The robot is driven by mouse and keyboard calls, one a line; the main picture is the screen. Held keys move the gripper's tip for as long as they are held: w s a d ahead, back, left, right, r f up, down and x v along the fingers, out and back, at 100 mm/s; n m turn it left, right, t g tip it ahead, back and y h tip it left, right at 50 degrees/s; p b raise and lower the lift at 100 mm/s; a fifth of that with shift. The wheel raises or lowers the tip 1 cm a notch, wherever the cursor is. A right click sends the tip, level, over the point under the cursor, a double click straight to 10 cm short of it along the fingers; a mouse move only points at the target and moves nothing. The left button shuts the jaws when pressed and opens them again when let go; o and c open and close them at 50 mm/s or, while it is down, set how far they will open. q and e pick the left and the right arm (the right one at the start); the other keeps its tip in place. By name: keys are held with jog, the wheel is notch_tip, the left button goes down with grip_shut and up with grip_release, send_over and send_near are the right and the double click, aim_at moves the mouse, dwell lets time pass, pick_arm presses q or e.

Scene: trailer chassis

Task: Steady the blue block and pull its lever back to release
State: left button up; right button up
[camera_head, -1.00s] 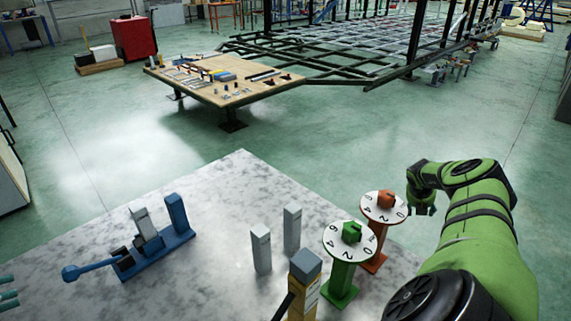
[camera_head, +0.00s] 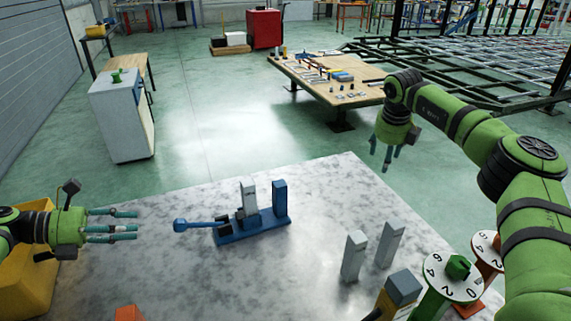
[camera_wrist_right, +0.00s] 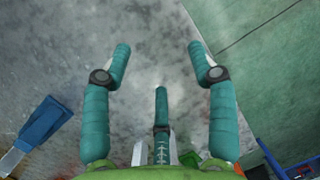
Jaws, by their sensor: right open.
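The blue block (camera_head: 265,224) stands on the marbled table, with a blue upright post at its right end and a grey post beside it. Its lever (camera_head: 195,224) lies low and points left, ending in a blue knob. Part of a blue piece (camera_wrist_right: 45,122), apparently the block, shows at the left of the right wrist view. My left gripper (camera_head: 136,228) is left of the knob, clear of it, with fingers apart and empty, pointing right. My right gripper (camera_head: 384,158) hangs beyond the table's far right side, open and empty; its spread fingers (camera_wrist_right: 160,70) fill the right wrist view.
Two grey posts (camera_head: 371,250), a yellow post with a grey top (camera_head: 400,290) and green and orange numbered dials (camera_head: 453,277) stand at the right. A yellow bin (camera_head: 25,285) is at the lower left and an orange piece (camera_head: 129,313) at the front edge.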

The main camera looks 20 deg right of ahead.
jog(key=w+a+r+n+y, duration=0.15)
jog(key=w+a+n, duration=0.25)
jog(key=a+n, duration=0.7)
jog(key=n+g, duration=0.2)
jog(key=n, duration=0.6)
send_near(281, 202)
jog(key=shift+w+d+y, duration=0.35)
jog(key=shift+w+d, duration=0.45)
jog(key=shift+w, duration=0.2)
jog(key=shift+a+f, duration=0.1)
jog(key=shift+a, duration=0.1)
jog(key=shift+s+f, duration=0.1)
jog(key=shift+f, duration=0.3)
notch_tip(281, 202, down, 11)
jog(key=shift+r, duration=0.1)
grip_shut()
jog(key=shift+o, duration=0.6)
grip_release()
jog(key=shift+d, duration=0.1)
jog(key=shift+r, duration=0.1)
